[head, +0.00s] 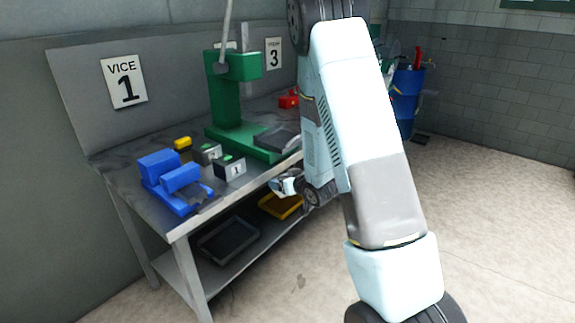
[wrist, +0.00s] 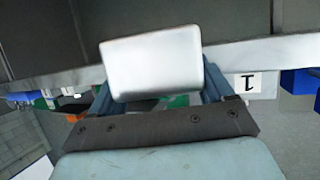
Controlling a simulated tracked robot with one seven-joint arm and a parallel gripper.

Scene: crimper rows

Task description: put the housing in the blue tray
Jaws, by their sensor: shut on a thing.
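A plain silver-white box, which I take to be the housing (wrist: 152,62), fills the middle of the wrist view. My gripper (wrist: 158,88) is shut on it, with one finger at each side. In the head view my gripper (head: 286,186) is small and partly hidden by my arm, just off the front edge of the bench. I cannot make out the housing clearly there. No blue tray can be told for sure in either view; my arm hides part of the scene.
The bench (head: 135,190) carries a blue vice (head: 170,180), small numbered blocks (head: 229,168), a yellow block (head: 183,143), a green press (head: 230,90) and a red item (head: 289,101). A black tray (head: 228,240) and a yellow tray (head: 281,206) are on the lower shelf. A blue drum (head: 404,100) stands behind.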

